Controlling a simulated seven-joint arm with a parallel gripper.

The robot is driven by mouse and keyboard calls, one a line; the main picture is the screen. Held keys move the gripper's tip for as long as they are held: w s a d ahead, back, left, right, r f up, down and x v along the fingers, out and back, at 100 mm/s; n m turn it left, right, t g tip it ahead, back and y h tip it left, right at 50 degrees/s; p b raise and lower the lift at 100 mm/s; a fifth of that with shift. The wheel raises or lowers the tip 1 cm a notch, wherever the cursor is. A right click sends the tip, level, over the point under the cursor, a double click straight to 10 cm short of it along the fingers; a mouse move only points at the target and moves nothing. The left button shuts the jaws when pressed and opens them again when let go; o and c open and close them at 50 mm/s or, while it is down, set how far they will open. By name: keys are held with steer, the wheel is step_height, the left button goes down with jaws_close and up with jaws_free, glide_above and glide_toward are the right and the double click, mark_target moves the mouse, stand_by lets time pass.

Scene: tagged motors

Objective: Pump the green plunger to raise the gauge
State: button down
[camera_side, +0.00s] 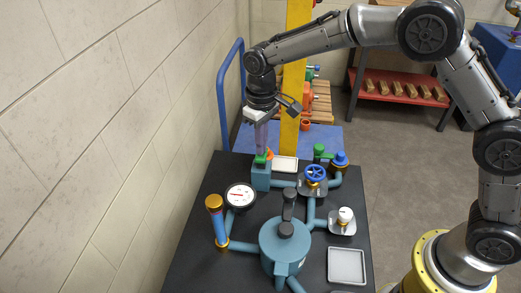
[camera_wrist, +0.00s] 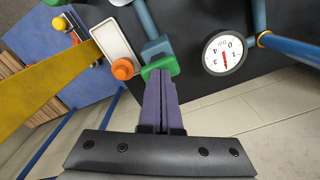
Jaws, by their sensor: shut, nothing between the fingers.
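The green plunger (camera_side: 261,159) sits on a teal block (camera_side: 261,177) at the back left of the black table. In the wrist view the green plunger (camera_wrist: 160,67) lies just past my fingertips. My gripper (camera_side: 262,150) is shut and empty, its purple fingers pointing down with the tips at the plunger; they also show in the wrist view (camera_wrist: 158,82). I cannot tell whether the tips touch it. The round white gauge (camera_side: 240,196) stands on the left of the table. In the wrist view the gauge (camera_wrist: 225,53) shows a red needle close to 0.
An orange knob (camera_wrist: 122,69) and a white tray (camera_wrist: 113,40) lie close to the plunger. A blue valve wheel (camera_side: 316,174), a gold-capped blue column (camera_side: 216,215) and a teal tank (camera_side: 284,243) with a dark lever surround it. Another grey tray (camera_side: 346,265) lies front right.

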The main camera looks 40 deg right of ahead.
steer(key=shift+f, duration=0.9)
steer(key=shift+r, duration=1.9)
